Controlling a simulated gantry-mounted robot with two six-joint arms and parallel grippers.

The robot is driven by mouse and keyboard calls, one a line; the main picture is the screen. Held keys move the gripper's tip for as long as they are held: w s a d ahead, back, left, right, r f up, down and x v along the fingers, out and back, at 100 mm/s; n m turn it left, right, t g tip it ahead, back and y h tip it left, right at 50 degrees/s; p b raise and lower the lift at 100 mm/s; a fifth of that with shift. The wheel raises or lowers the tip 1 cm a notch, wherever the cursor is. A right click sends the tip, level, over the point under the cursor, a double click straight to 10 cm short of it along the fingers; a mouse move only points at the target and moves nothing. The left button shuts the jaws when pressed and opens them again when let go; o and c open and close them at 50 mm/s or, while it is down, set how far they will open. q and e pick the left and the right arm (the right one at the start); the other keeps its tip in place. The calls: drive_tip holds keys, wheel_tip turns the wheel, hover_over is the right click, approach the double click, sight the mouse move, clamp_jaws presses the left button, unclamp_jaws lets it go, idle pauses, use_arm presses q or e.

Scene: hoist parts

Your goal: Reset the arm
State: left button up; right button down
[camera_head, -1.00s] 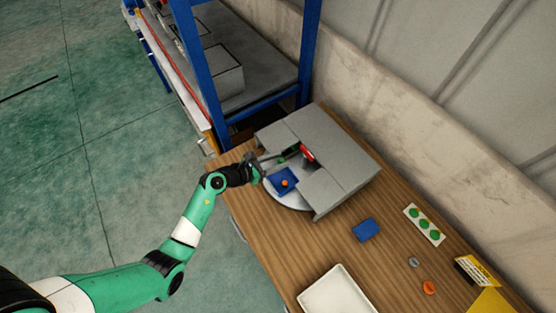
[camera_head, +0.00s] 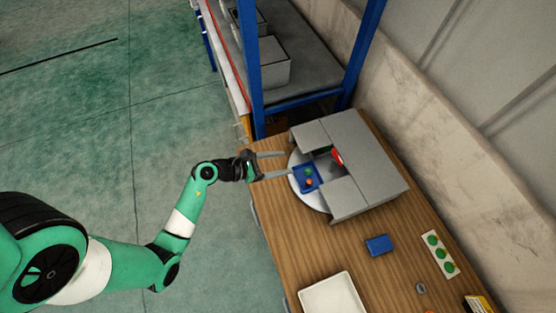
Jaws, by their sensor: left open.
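My left gripper (camera_head: 284,165) is open and empty. Its two dark fingers point right, at the left edge of a round white turntable (camera_head: 319,199) under a grey housing (camera_head: 366,155). On the turntable lies a blue square plate (camera_head: 298,183) with a small green piece (camera_head: 308,173) and a small orange piece (camera_head: 309,182) on it. The fingertips are apart from these pieces. A red part (camera_head: 338,157) shows in the housing's opening. My right gripper is not in view.
On the wooden table (camera_head: 330,250) are a blue block (camera_head: 379,245), a white strip with green discs (camera_head: 440,254), a small grey ring (camera_head: 421,288) and a white tray (camera_head: 309,297). A blue-framed shelf (camera_head: 359,58) stands behind. Open floor lies left.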

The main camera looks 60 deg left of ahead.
use_arm(q)
drive_tip(key=shift+s+r, duration=0.2)
drive_tip(key=shift+s, duration=0.25)
idle(0.3)
